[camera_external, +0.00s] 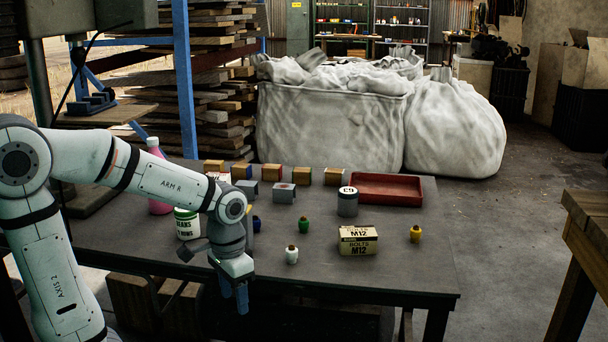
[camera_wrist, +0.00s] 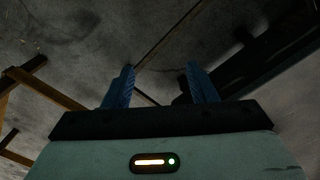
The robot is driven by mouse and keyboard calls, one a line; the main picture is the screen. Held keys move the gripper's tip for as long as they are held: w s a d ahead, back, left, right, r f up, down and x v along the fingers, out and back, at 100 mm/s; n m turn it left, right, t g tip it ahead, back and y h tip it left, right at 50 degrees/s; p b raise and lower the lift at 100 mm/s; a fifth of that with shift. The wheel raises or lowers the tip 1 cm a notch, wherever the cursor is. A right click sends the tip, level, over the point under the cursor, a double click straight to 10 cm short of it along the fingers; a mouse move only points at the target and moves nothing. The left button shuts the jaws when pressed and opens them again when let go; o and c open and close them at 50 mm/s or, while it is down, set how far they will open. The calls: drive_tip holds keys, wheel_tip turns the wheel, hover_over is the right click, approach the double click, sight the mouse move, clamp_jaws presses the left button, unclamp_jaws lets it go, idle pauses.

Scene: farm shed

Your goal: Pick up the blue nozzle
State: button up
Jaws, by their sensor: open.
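The blue nozzle (camera_external: 256,223) stands on the dark table, just right of my wrist in the external view. It is small and dark blue with a brownish top. A white nozzle (camera_external: 292,254), a green nozzle (camera_external: 304,225) and a yellow nozzle (camera_external: 416,234) of similar shape stand to its right. My gripper (camera_external: 234,298) points down at the table's front edge, nearer the camera than the blue nozzle and apart from it. In the wrist view my gripper (camera_wrist: 161,70) has its blue fingers spread with nothing between them. No nozzle can be made out there.
The table (camera_external: 400,272) also holds a bolts box (camera_external: 358,240), a grey can (camera_external: 347,202), a red tray (camera_external: 386,189), a beans can (camera_external: 187,224), a pink bottle (camera_external: 158,176) and several small blocks at the back. The front right of the tabletop is clear.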

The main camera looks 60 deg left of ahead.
drive_tip(key=shift+n+g+h, duration=0.5)
drive_tip(key=shift+n+h, duration=0.1)
drive_tip(key=w+a+r+p, duration=0.2)
drive_tip(key=a+r+p, duration=0.2)
drive_tip(key=r+p, duration=0.1)
drive_tip(key=w+a+r+p, duration=0.3)
drive_tip(key=a+r+p, duration=0.1)
drive_tip(key=r+p, duration=0.2)
drive_tip(key=w+a+r+p, duration=0.2)
drive_tip(key=a+r+p, duration=0.3)
drive_tip(key=r, duration=0.1)
drive_tip(key=shift+w+r+p, duration=0.2)
drive_tip(key=shift+r+p, duration=0.2)
drive_tip(key=w+a+r+m+t, duration=0.1)
drive_tip(key=w+a, duration=0.1)
drive_tip(key=w, duration=0.4)
drive_tip(key=m+y+p, duration=0.1)
drive_tip(key=m+p, duration=0.2)
drive_tip(key=m, duration=0.7)
hover_over(255, 216)
wheel_tip(255, 216, down, 7)
drive_tip(key=shift+s+r, duration=0.15)
drive_tip(key=shift+a+f, duration=0.1)
drive_tip(key=shift+f, duration=0.5)
wheel_tip(255, 216, down, 7)
drive_tip(key=shift+f+b, duration=0.1)
drive_tip(key=shift+b, duration=0.25)
drive_tip(key=c, duration=1.1)
